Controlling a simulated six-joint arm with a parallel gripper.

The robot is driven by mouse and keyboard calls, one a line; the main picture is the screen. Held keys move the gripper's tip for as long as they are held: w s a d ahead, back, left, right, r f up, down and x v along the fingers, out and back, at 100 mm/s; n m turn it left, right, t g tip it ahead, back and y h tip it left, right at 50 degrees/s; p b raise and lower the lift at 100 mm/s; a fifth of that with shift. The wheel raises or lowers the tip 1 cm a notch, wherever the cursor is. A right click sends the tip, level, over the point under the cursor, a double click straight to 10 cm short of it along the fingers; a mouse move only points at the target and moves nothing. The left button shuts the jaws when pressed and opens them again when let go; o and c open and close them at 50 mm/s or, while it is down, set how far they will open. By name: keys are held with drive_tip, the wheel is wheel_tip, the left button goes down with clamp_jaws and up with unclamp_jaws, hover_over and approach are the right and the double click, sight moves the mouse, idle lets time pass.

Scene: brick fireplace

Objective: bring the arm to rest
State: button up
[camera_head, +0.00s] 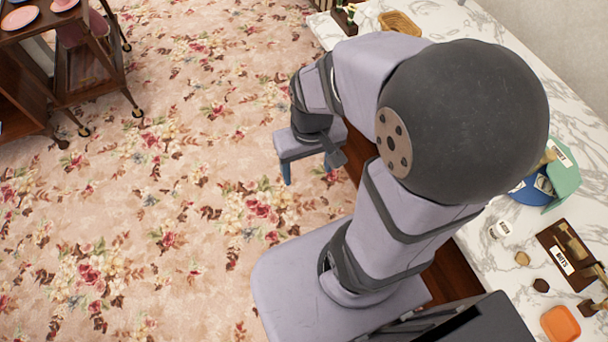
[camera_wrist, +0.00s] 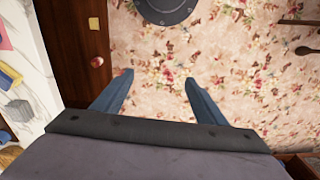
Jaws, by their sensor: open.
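My gripper (camera_head: 307,165) hangs over the floral carpet in the head view, beside the front of the marble-topped counter. Its two blue fingers point down and stand apart with nothing between them.
The marble counter (camera_head: 490,268) on the right holds a blue bowl (camera_head: 532,190), a green container (camera_head: 566,178), an orange dish (camera_head: 560,323) and a wicker basket (camera_head: 400,23). A wooden trolley (camera_head: 95,70) stands upper left. The carpet (camera_head: 190,200) between is clear.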

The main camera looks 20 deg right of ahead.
drive_tip(key=shift+s+a+f+n, duration=0.15)
drive_tip(key=shift+s+a+n, duration=0.15)
drive_tip(key=shift+s+a, duration=0.55)
wheel_tip(320, 180, down, 38)
drive_tip(key=b, duration=3.7)
drive_tip(key=shift+r, duration=0.25)
drive_tip(key=shift+c, duration=0.2)
drive_tip(key=shift+c, duration=0.8)
